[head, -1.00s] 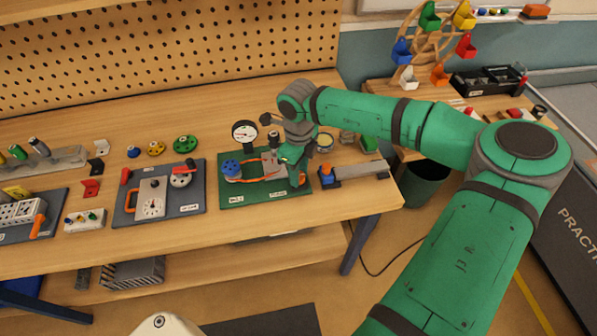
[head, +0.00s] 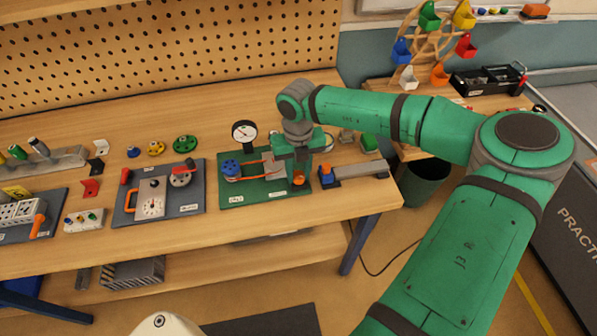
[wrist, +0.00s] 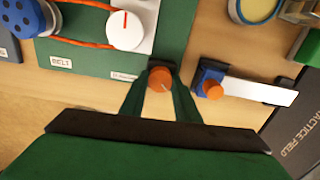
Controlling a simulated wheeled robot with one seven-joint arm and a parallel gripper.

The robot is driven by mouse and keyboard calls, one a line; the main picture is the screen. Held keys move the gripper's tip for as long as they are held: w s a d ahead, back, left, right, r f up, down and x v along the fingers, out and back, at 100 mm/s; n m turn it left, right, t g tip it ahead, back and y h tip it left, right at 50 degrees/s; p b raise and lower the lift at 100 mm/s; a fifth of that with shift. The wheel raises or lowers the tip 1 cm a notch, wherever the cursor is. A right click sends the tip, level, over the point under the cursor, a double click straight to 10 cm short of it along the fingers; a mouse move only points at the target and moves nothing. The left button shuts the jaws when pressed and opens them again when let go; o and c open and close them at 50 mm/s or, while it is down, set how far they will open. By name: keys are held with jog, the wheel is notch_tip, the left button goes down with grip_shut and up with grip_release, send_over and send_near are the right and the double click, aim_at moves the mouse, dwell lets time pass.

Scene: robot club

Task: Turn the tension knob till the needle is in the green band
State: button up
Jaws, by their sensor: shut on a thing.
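The tension knob (wrist: 160,78) is orange with a pale pointer line and sits at the near right edge of the green belt board (head: 236,198). My gripper (wrist: 160,90) is shut on it, one finger on each side. In the head view, my gripper (head: 297,172) hides much of this board corner, with a bit of orange showing below it. The round white gauge (head: 244,133) stands at the board's back edge. Its needle is too small to read against any band. An orange belt (wrist: 85,43) runs from a blue wheel (wrist: 15,20) to a white wheel (wrist: 127,30) with a red mark.
Right of the board, a grey bar with a blue block (head: 328,174) and orange knob lies close to my gripper. A dark board (head: 130,207) with a dial is to the left. Small jars and a green block (head: 369,143) stand behind right. Bare bench lies in front.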

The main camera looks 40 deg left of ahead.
aim_at(297, 175)
jog(key=shift+a+r+m, duration=0.1)
jog(key=shift+a+m, duration=0.1)
jog(key=shift+m, duration=0.1)
dwell(0.4)
jog(key=o, duration=0.9)
jog(key=shift+o, duration=0.7)
jog(key=shift+d, duration=0.1)
notch_tip(297, 175, up, 11)
jog(key=shift+f, duration=0.2)
